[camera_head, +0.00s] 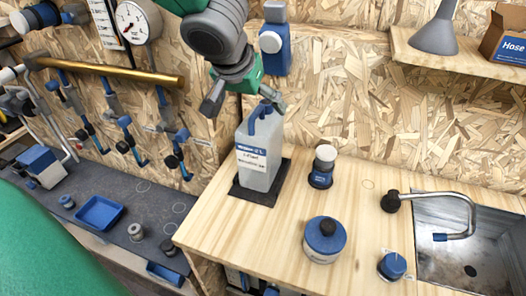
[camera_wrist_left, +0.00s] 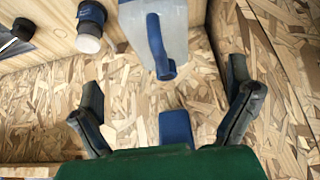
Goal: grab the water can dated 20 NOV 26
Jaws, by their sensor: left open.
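A translucent jug-like water can (camera_head: 259,165) with a blue handle and a white and blue label stands upright on a black mat (camera_head: 243,192) at the left of the wooden counter. The label's date is too small to read. My left gripper (camera_head: 244,100) is open just above the can, by its handle top. In the left wrist view, the can (camera_wrist_left: 188,22) and its blue handle (camera_wrist_left: 156,47) lie ahead of the open fingers (camera_wrist_left: 165,92), with nothing held between them. My right gripper is not in view.
A small white-topped blue container (camera_head: 322,168), a round blue-topped tub (camera_head: 324,240) and a blue knob (camera_head: 392,266) stand right of the can. A tap and a sink (camera_head: 480,262) are farther right. A chipboard wall (camera_head: 340,95) with a blue fixture (camera_head: 276,50) is close behind.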

